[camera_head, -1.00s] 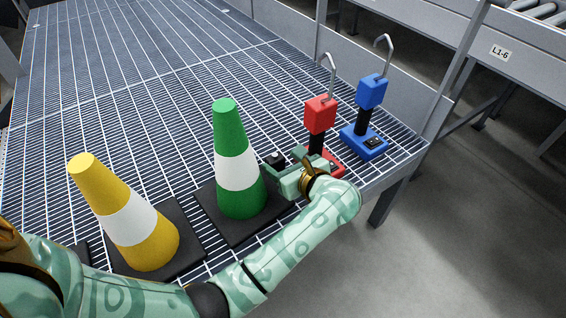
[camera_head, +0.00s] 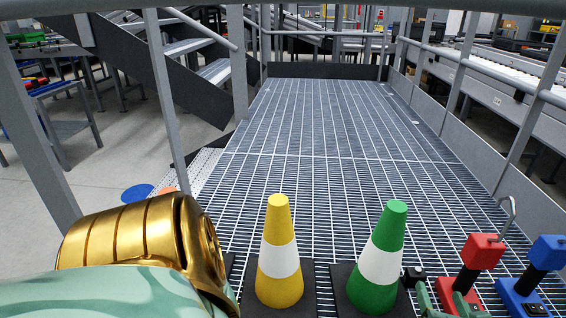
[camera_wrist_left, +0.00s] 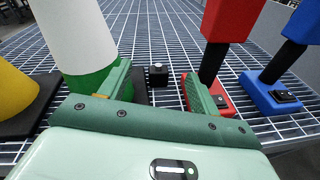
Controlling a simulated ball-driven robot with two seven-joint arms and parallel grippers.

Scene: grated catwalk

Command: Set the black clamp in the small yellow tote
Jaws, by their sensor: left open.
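A small black block-like thing with a pale knob on top (camera_wrist_left: 158,74) stands on the grating; it may be the black clamp, but I cannot tell for sure. It also shows in the head view (camera_head: 413,275), just right of the green cone. My left gripper (camera_wrist_left: 157,84) is open and empty, its two green fingers on either side of the black thing in the wrist view, with the thing beyond them. In the head view the left gripper (camera_head: 446,302) is partly cut off at the bottom edge. I can make out no small yellow tote. My right gripper is not in view.
A yellow cone (camera_head: 279,250) and a green cone (camera_head: 385,250) stand left of the gripper. A red device (camera_head: 482,251) and a blue device (camera_head: 548,252) with black posts stand right. The grated deck (camera_head: 330,130) beyond is clear, with railings along its sides.

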